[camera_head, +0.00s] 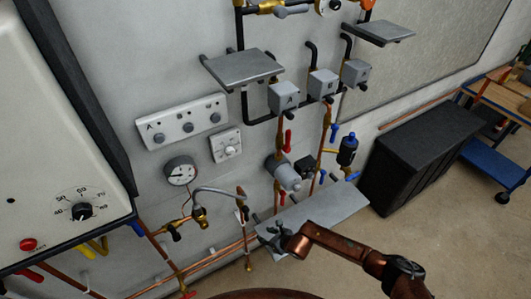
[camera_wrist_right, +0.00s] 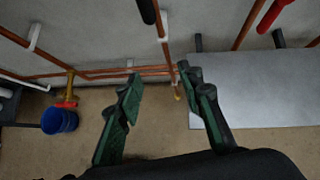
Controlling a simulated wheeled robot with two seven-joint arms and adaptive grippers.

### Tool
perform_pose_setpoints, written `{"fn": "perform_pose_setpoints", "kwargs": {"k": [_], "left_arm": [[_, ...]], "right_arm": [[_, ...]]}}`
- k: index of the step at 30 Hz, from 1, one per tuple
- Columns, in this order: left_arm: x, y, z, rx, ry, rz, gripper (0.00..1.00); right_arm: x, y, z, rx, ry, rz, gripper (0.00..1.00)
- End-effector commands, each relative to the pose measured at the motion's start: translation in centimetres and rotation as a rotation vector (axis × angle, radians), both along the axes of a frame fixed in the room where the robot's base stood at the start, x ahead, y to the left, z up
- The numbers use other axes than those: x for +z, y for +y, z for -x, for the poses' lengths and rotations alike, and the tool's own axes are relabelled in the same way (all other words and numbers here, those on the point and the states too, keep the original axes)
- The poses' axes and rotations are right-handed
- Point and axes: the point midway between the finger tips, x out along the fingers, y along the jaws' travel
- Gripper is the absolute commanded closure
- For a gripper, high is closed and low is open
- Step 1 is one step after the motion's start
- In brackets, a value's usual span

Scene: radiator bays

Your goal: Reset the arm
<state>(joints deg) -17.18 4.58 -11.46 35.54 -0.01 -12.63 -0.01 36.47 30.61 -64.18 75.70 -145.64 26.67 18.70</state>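My right arm comes in from the lower right of the head view. Its gripper (camera_head: 272,240) is at the left end of the copper-coloured links, over the left part of a grey shelf plate (camera_head: 335,205) low on the wall. In the right wrist view the two green-padded fingers of this gripper (camera_wrist_right: 158,78) stand apart with nothing between them. The shelf plate shows on the right of that view (camera_wrist_right: 265,90). My left gripper is not in view.
A white boiler (camera_head: 55,130) fills the left. Copper pipes, a gauge (camera_head: 181,171), a panel with knobs (camera_head: 182,121) and several red- or blue-handled valves crowd the wall. A dark box (camera_head: 420,150) stands on the right, with open floor before it. A blue bucket (camera_wrist_right: 60,121) shows lower left.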

Motion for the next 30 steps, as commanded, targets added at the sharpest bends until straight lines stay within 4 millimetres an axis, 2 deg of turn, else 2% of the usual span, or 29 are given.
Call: {"fn": "perform_pose_setpoints", "kwargs": {"k": [5,8,13,16,20,23,24,26,30], "left_arm": [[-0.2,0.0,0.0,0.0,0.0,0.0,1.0],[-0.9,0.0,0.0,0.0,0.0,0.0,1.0],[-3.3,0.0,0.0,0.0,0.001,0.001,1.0],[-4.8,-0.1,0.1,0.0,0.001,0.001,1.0],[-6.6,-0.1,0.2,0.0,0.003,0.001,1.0],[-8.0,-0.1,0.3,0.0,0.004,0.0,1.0],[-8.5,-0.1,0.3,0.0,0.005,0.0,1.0],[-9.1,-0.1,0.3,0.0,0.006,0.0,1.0],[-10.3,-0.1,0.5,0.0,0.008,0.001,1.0]], "right_arm": [[-0.3,0.2,0.2,-0.012,0.016,-0.017,0.66],[-1.6,0.9,1.1,-0.07,0.086,-0.096,0.66],[-5.0,2.1,2.3,-0.321,0.319,-0.398,0.66],[-7.2,1.3,1.9,-0.534,0.457,-0.612,0.66],[-11.4,-2.7,1.2,-0.855,0.604,-0.872,0.66],[-16.2,-7.6,1.5,-1.133,0.692,-1.054,0.66],[-18.2,-9.8,2.0,-1.241,0.717,-1.115,0.66],[-21.0,-12.7,3.1,-1.388,0.746,-1.192,0.66],[-27.7,-19.1,7.2,-1.709,0.786,-1.325,0.66]]}}
